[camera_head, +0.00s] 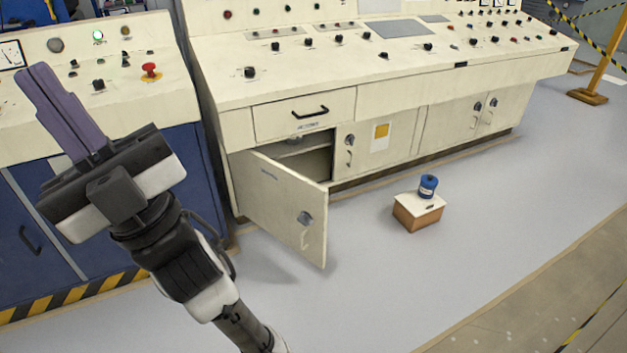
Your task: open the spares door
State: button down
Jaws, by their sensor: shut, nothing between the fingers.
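The cream cabinet door (282,207) under the drawer of the long console stands ajar, swung out toward me. It has a label near its top, which is too small to read, and a lock and handle near its free edge. The dark cabinet interior (311,160) shows behind it, with a shelf. My gripper (52,100) is at the left, up in front of the blue-fronted console, with its purple fingers together and empty. It is well left of the door and apart from it.
A small box (417,214) with a white top and a blue canister (428,186) stands on the floor right of the door. A closed drawer (304,115) is above the opening. The grey floor in front is clear. A yellow post (604,60) stands far right.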

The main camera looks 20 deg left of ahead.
aim_at(272, 195)
jog(key=i+l+u, duration=0.15)
jog(key=u, duration=0.25)
jog(key=i+l+u, duration=0.3)
jog(key=u, duration=0.15)
jog(key=i+l, duration=0.25)
jog(key=i+l+u, duration=0.1)
jog(key=l, duration=0.3)
jog(key=i+l, duration=0.35)
jog(key=i+l+u, duration=0.1)
jog(key=l, duration=0.25)
jog(key=i+l, duration=0.35)
jog(key=u, duration=0.05)
